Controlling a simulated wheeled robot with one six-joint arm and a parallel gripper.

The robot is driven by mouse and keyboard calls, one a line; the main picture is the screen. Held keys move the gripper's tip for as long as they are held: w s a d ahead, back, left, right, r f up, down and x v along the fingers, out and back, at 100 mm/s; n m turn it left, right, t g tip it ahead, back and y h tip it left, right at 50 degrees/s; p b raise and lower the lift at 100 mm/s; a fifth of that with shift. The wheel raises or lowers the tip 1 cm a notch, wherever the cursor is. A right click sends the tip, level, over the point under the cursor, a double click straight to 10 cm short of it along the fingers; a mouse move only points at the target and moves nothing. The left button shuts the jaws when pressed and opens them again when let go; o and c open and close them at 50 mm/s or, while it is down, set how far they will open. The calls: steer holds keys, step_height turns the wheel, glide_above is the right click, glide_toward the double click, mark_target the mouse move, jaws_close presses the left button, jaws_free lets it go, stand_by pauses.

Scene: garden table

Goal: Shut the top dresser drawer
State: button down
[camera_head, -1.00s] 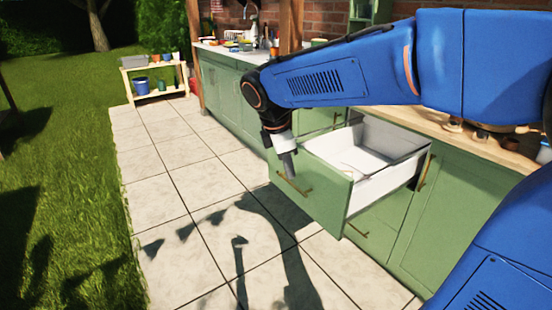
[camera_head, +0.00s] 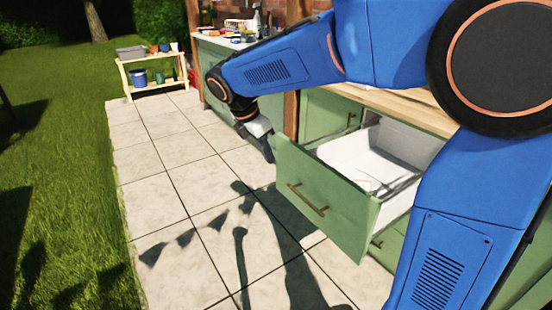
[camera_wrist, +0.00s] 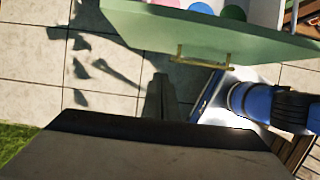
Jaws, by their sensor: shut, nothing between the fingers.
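The top dresser drawer (camera_head: 335,203) stands pulled well out, with a green front, white inside and a brass handle (camera_head: 307,199). In the wrist view, the green drawer front (camera_wrist: 225,40) crosses the top, with its brass handle (camera_wrist: 202,60) below the front's upper edge. My gripper (camera_head: 267,150) is shut and empty, at the far left corner of the drawer front, on its outer side. Its fingers (camera_wrist: 160,95) point toward the front in the wrist view, with a gap of paving showing between. Whether they touch the front is unclear in the head view.
Tiled paving (camera_head: 170,185) is open to the left, with grass (camera_head: 50,150) beyond. A wooden shelf (camera_head: 150,75) with pots stands at the back.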

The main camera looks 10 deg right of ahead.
mark_target(288, 169)
steer(key=shift+w+d+f, duration=0.4)
steer(key=shift+d+f, duration=0.75)
steer(key=shift+f, duration=0.25)
steer(key=shift+w+d+f, duration=0.45)
steer(key=shift+d+f, duration=0.75)
steer(key=shift+f, duration=0.25)
steer(key=shift+w+d+f, duration=0.4)
steer(key=shift+d+f, duration=0.75)
steer(key=shift+f, duration=0.25)
steer(key=w+d, duration=0.4)
steer(key=d, duration=0.8)
steer(key=w+d, duration=0.5)
steer(key=d, duration=0.8)
steer(key=w+d, duration=0.5)
steer(key=d, duration=0.8)
steer(key=shift+d, duration=0.25)
steer(key=shift+a, duration=0.1)
